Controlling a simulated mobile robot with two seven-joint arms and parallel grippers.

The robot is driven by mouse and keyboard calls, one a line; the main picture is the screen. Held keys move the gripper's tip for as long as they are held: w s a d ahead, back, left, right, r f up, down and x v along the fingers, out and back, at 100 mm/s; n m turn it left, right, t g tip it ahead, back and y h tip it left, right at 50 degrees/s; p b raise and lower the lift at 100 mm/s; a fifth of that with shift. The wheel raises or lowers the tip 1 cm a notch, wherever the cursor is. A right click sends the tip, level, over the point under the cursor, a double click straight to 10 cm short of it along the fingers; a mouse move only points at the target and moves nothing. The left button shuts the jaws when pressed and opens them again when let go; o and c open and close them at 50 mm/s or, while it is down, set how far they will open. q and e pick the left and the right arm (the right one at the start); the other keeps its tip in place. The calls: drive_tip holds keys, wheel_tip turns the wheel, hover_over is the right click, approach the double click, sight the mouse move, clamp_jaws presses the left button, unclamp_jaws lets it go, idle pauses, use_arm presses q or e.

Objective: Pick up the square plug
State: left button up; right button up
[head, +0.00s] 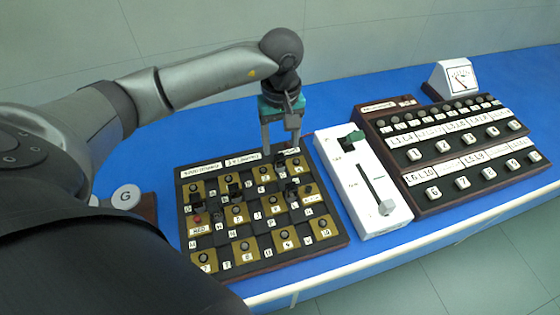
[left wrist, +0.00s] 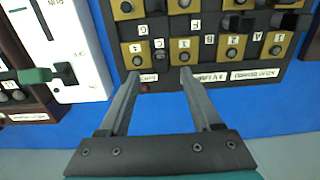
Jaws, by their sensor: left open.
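A dark plugboard (head: 262,262) with brass squares, round knobs and letter labels lies on the blue bench, also seen in the left wrist view (left wrist: 218,88). Several black plugs stand in it, including one near the middle (head: 235,191) and one to its right (head: 291,190). Two black plugs show at the upper right of the left wrist view (left wrist: 237,23) (left wrist: 290,21). I cannot tell which plug is the square one. My left gripper (head: 281,149) points down over the board's far right corner. Its fingers (left wrist: 160,73) are apart with nothing held between them. My right gripper is out of view.
A white slider box (head: 363,188) with a green switch stands close to the right of the board. Beyond it are a dark button console (head: 440,150) and a meter (head: 458,78). A round G piece (head: 126,197) sits left of the board. Blue bench behind the board is clear.

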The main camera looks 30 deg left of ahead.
sight(280, 156)
use_arm(q)
drive_tip(key=shift+a+f, duration=0.1)
drive_tip(key=shift+f, duration=2.85)
clamp_jaws()
